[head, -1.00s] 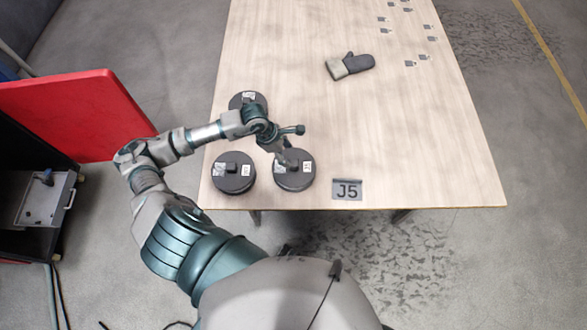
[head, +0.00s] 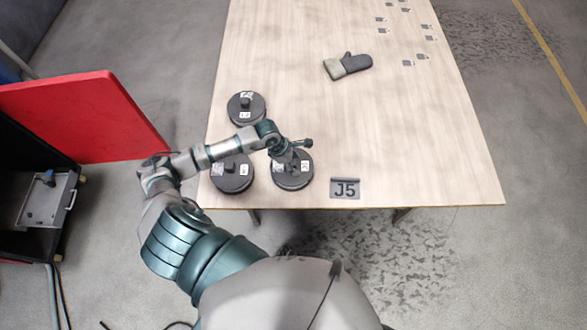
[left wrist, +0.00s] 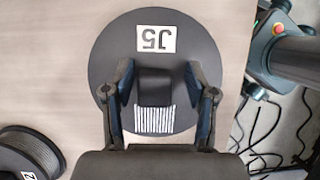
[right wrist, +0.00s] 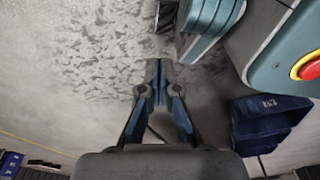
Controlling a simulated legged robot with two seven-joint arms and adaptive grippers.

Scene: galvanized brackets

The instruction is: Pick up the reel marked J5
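The reel marked J5 (left wrist: 155,24) is a dark round disc with a white J5 label and a raised block in its middle. In the head view it is the right one of the front two reels (head: 293,184), lying flat on the table. My left gripper (left wrist: 160,80) is over it, fingers open on either side of the raised block, with a gap visible at the right finger. In the head view this gripper (head: 287,160) partly covers the reel. My right gripper (right wrist: 158,66) is shut and empty, over the floor.
Another reel (head: 232,183) is close on the left, and a third reel (head: 246,107) is behind. A glove (head: 347,66) and several brackets (head: 422,57) lie farther back. A red panel (head: 80,115) is at left.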

